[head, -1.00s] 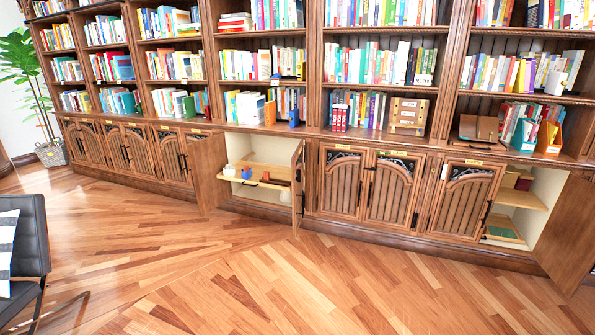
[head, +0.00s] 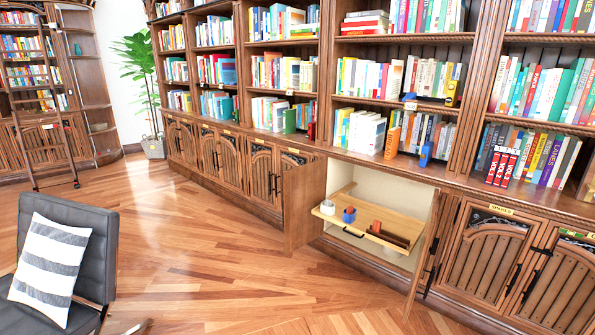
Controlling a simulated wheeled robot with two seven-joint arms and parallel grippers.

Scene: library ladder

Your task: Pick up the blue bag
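I cannot make out anything that is clearly a blue bag. A small blue object (head: 426,154) stands on the bookcase ledge, right of an orange one. A small blue container (head: 349,214) with something reddish at it sits on the pull-out shelf (head: 398,222) of the open cabinet. Both are too small to tell whether either is a bag. Neither of my grippers is in view.
The cabinet's two doors, left (head: 303,205) and right (head: 424,252), stand open into the room. A dark chair (head: 96,240) with a striped cushion (head: 50,268) is at lower left. A ladder (head: 40,115) leans on the far-left bookcase. The wooden floor (head: 215,275) between is clear.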

